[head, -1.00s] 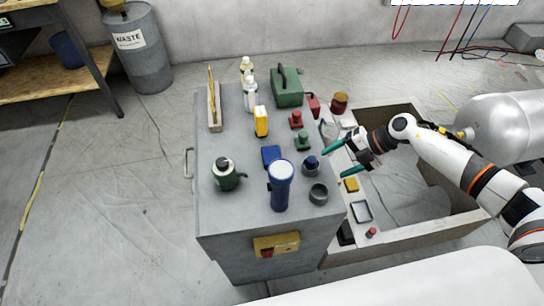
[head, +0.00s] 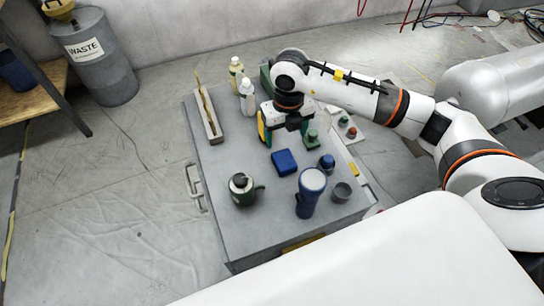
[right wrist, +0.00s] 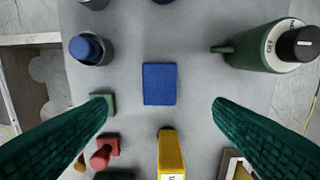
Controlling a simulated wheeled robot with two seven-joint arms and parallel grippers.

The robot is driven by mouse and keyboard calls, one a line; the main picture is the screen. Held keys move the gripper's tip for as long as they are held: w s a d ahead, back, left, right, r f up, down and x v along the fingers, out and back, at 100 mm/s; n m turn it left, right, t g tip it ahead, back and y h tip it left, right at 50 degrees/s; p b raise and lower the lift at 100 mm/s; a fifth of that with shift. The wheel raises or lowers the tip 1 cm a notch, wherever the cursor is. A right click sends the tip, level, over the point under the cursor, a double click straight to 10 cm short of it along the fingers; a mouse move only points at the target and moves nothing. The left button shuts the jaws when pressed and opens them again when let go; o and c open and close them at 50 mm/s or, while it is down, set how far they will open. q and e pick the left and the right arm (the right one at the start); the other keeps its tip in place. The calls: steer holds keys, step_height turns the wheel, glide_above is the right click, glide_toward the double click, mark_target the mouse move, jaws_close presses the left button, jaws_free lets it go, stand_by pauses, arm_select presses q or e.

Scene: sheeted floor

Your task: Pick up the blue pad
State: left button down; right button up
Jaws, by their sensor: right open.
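The blue pad (head: 284,162) lies flat on the grey cabinet top (head: 222,165), near its middle. It also shows as a blue rectangle in the right wrist view (right wrist: 160,84), in the middle between my fingers and ahead of their tips. My right gripper (head: 287,138) is open and empty above the cabinet, just behind the pad in the head view; its green fingers (right wrist: 165,98) are spread wide in the right wrist view. The pad is fully visible and not touched. My left gripper is not in view.
A blue flashlight (head: 309,192), a dark green canister (head: 243,189), a blue-topped cup (head: 327,163) and a grey cup (head: 342,192) stand around the pad's near side. A yellow item (right wrist: 171,152) and a red knob (right wrist: 103,154) sit under my right gripper.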

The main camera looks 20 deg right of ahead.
steer(key=b, duration=0.4)
glide_above(284, 159)
steer(key=f, duration=0.6)
steer(key=shift+s+d, duration=0.2)
steer(key=shift+s, duration=0.15)
steer(key=shift+w+f, duration=0.1)
steer(key=shift+f, duration=0.25)
steer(key=shift+a+f+b, duration=0.1)
steer(key=shift+f+b, duration=0.4)
steer(key=f+b, duration=0.3)
steer(key=f, duration=0.1)
steer(key=shift+w+f, duration=0.15)
steer(key=shift+w, duration=0.05)
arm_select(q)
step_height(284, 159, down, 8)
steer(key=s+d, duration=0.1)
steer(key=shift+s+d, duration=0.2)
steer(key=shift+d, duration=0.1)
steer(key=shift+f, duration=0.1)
arm_select(e)
steer(key=c, duration=1)
